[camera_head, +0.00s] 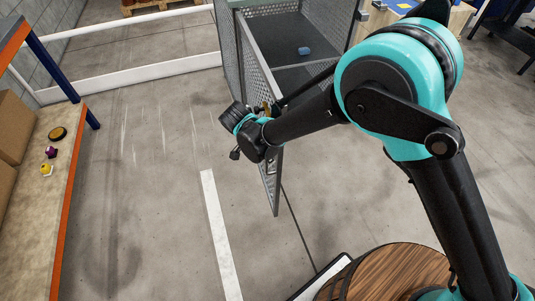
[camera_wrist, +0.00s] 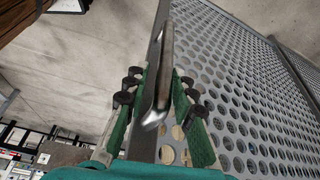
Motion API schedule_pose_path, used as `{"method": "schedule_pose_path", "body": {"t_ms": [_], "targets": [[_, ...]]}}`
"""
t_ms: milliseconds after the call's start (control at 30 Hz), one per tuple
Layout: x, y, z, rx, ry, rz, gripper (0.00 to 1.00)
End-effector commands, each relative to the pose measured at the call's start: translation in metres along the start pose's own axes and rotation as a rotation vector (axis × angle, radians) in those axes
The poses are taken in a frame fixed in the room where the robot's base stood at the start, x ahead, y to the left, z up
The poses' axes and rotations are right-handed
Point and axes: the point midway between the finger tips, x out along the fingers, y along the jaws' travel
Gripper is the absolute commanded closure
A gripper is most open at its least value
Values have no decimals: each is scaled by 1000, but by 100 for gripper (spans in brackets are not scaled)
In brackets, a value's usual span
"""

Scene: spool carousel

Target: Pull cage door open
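The cage door (camera_head: 262,90) is a grey perforated panel in a metal frame. It stands swung out from the cage (camera_head: 290,25), and the cage's inside shows beside it. My gripper (camera_head: 266,108) is at the door's upper part. In the wrist view, the door handle (camera_wrist: 164,75), a shiny metal bar, runs between the two green fingers of my gripper (camera_wrist: 161,80). The fingers are drawn in on both sides of the bar, shut on it. The perforated panel (camera_wrist: 235,75) fills the right of that view. The arm hides part of the cage opening in the head view.
A small blue object (camera_head: 304,51) lies inside the cage. A shelf (camera_head: 45,165) with boxes and small items stands at the left. A round wooden top (camera_head: 390,275) is near the bottom right. The floor left of the door is clear, with a white line (camera_head: 220,235).

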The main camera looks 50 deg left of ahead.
Motion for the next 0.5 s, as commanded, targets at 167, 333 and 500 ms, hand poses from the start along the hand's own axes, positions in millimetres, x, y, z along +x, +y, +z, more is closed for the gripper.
{"method": "schedule_pose_path", "body": {"t_ms": [167,333,500], "targets": [[0,-1,-1,1,1,-2,64],[-1,-1,-1,2,1,-3,64],[-14,-2,-1,1,2,-3,64]]}}
